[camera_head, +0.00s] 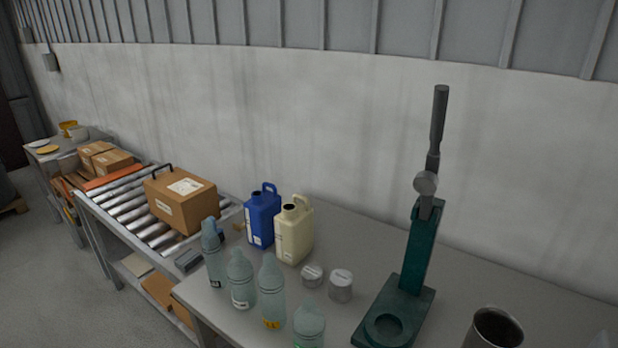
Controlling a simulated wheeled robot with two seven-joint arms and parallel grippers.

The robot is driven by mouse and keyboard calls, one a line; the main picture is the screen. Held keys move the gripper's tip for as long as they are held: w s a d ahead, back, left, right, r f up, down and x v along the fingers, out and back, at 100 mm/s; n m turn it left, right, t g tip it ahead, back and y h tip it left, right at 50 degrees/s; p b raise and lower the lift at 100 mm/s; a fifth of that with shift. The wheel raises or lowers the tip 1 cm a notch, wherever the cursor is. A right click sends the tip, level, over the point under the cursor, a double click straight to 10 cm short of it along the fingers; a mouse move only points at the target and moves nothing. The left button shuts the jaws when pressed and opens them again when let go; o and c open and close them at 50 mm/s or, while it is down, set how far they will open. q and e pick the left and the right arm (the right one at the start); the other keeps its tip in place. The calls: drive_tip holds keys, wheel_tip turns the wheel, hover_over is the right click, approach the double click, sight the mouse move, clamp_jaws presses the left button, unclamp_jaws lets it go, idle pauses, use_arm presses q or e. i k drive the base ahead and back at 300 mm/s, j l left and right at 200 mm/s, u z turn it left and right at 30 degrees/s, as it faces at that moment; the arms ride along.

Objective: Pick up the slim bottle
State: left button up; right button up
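Several translucent blue-green bottles stand upright along the front left of the grey table. The leftmost bottle (213,258) is tall and narrow with a dark label low down. Next to it is a shorter, wider bottle (241,279) with a white label. To its right stands another tall, narrow bottle (271,292) with an orange-yellow label. A further bottle (309,323) with a green label is cut off by the bottom edge. I cannot tell for sure which of the two narrow ones is the slim bottle. Neither of my grippers is in view.
Behind the bottles stand a blue jug (261,218) and a cream jug (293,232). Two small clear-grey jars (341,286) are to their right, then a green lever press (420,245) and a metal cup (493,328). A roller conveyor (125,207) with a carton (181,202) adjoins at left.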

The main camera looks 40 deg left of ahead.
sight(211, 245)
drive_tip(key=u, duration=1.85)
drive_tip(key=i+j+z, duration=0.25)
drive_tip(key=j, duration=0.2)
drive_tip(key=j+z, duration=0.3)
drive_tip(key=j, duration=0.2)
drive_tip(key=i+j+z, duration=0.25)
drive_tip(key=j, duration=0.3)
drive_tip(key=k+l, duration=0.05)
drive_tip(key=k, duration=0.05)
